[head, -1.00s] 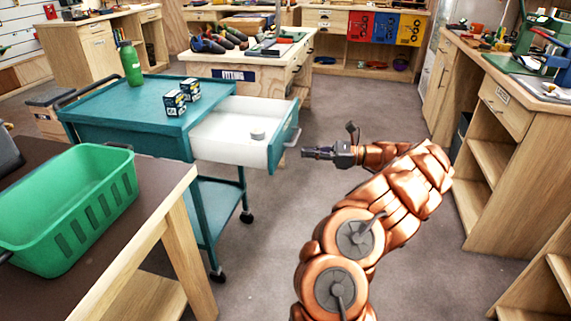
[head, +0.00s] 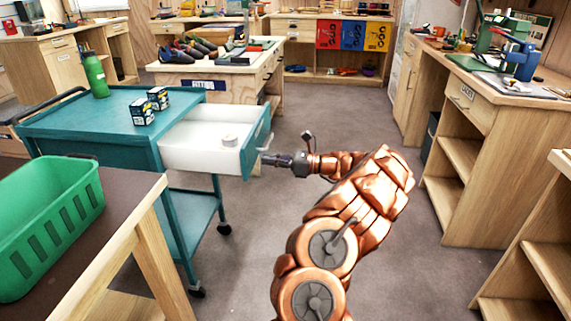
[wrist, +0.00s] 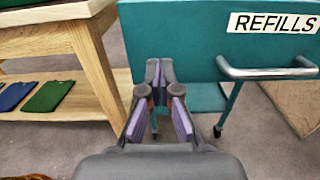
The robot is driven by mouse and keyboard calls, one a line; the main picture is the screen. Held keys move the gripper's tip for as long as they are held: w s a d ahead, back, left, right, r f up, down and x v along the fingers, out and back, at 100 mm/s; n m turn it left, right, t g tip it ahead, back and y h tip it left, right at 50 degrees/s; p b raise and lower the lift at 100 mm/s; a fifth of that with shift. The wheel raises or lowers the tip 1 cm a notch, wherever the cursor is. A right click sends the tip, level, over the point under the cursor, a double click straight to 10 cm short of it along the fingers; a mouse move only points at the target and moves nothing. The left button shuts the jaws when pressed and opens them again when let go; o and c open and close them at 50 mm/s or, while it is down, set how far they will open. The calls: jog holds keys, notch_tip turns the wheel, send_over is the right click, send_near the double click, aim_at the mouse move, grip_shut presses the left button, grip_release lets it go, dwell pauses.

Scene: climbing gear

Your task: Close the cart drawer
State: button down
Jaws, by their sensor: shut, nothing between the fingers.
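The teal cart (head: 90,118) stands at the left in the head view. Its white-lined drawer (head: 190,155) is pulled out to the right, with a small pale round item (head: 229,141) inside. The teal drawer front also shows in the wrist view (wrist: 190,45), with a "REFILLS" label (wrist: 273,22) and a metal bar handle (wrist: 265,70). My gripper (head: 267,160) is shut and empty at the outer face of the drawer front. In the wrist view its fingertips (wrist: 160,70) are left of the handle, near the lower edge. I cannot tell whether they touch the front.
Two small boxes (head: 150,105) and a green bottle (head: 95,75) stand on the cart top. A green basket (head: 50,225) sits on a table at the near left. A workbench (head: 213,70) stands behind the drawer. Open floor (head: 345,130) lies right of the cart.

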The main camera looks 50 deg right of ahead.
aim_at(250, 158)
jog(key=shift+x, duration=1.8)
jog(key=shift+w, duration=0.1)
